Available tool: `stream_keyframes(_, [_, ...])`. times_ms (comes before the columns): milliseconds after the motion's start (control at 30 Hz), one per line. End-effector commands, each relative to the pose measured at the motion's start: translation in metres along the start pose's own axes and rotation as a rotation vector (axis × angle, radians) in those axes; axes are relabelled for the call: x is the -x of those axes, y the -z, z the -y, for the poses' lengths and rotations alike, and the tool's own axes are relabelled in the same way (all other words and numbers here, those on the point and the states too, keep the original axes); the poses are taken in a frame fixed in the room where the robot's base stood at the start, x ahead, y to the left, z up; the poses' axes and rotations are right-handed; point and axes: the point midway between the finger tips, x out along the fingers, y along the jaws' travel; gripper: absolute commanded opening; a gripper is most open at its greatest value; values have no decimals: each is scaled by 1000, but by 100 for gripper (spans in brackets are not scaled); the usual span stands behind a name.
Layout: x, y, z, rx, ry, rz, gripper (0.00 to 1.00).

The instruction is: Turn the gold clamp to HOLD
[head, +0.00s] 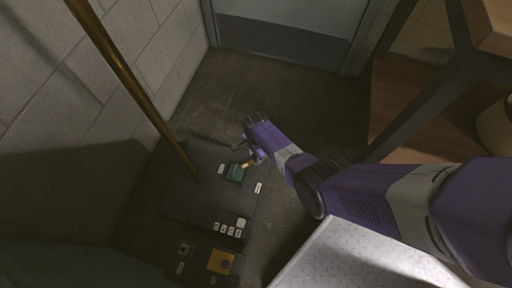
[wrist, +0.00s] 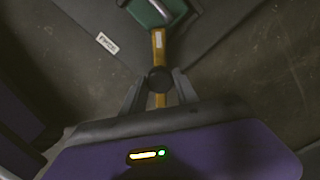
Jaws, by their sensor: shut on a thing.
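The gold clamp (head: 249,164) is a short gold lever at a green block (head: 235,173) on a dark base plate (head: 185,213). In the wrist view the gold clamp (wrist: 158,43) runs from the green block (wrist: 148,12) to a round black knob (wrist: 159,80) between my fingers. My gripper (head: 244,154) is shut on the clamp's lever near this knob. A metal bar lies across the green block. One small white label (wrist: 107,43) sits left of the lever in the wrist view; its text is too blurred to read surely.
A tall brass pole (head: 130,78) rises from the plate, left of the clamp. White buttons or tags (head: 229,231) and a yellow block (head: 221,262) lie nearer. A block wall (head: 60,105) stands left; a wooden shelf with dark legs (head: 405,105) stands right. Floor beyond the plate is clear.

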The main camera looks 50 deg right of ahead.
Motion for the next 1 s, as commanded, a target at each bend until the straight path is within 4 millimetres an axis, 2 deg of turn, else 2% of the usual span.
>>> stream_keyframes(633, [0,0,0,-49,0,0,0])
stream_keyframes(667, [0,0,0,-49,0,0,41])
stream_keyframes(733, [0,0,0,-48,0,0,55])
stream_keyframes(1000, [0,0,0,-47,0,0,57])
